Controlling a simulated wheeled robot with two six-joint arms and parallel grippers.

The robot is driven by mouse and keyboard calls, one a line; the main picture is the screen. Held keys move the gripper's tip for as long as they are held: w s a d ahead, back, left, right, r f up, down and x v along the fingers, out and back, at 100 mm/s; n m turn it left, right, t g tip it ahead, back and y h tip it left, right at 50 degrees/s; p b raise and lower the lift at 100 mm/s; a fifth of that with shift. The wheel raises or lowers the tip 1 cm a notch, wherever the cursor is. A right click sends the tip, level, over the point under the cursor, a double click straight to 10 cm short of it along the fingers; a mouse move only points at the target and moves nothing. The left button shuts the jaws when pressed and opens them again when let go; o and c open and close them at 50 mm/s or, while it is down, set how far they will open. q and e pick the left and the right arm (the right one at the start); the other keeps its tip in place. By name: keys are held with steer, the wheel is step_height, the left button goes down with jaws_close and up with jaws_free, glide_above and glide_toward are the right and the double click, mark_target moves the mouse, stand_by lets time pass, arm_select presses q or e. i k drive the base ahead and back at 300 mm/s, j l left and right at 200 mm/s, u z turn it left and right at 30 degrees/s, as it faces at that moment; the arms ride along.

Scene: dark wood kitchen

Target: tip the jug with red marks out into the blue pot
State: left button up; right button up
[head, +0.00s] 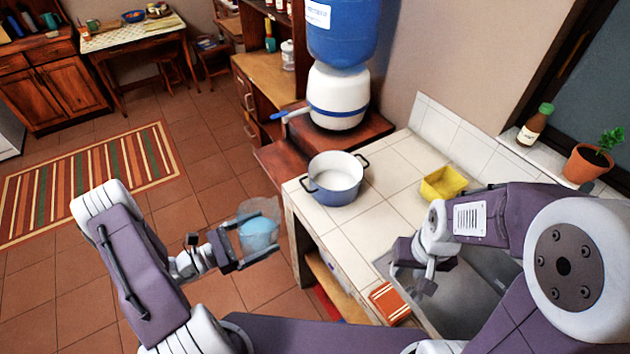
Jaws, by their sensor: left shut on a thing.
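The blue pot (335,186) stands on the white tiled counter, with dark handles and a pale inside that looks empty. My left gripper (252,249) is shut on a clear jug (258,226) with light blue contents. It holds the jug in the air over the floor, left of the counter edge and apart from the pot. The gripper's fingers partly cover the jug, and its red marks cannot be made out. My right gripper (426,282) hangs over the sink, far from the pot; its fingers are too small and overlapped to read.
A blue water bottle on a white dispenser (338,98) stands behind the pot. A yellow container (443,183) sits to the pot's right. The metal sink (470,300) and an orange-striped cloth (390,303) are nearer. Tiles around the pot's front and right are clear.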

mark_target(336, 177)
steer(key=i+j+z, duration=0.45)
steer(key=j+z, duration=0.25)
steer(key=i+j+z, duration=0.15)
steer(key=j+z, duration=0.55)
steer(key=j, duration=0.25)
steer(key=i+j+z, duration=0.1)
steer(key=j+z, duration=0.25)
steer(key=j, duration=0.15)
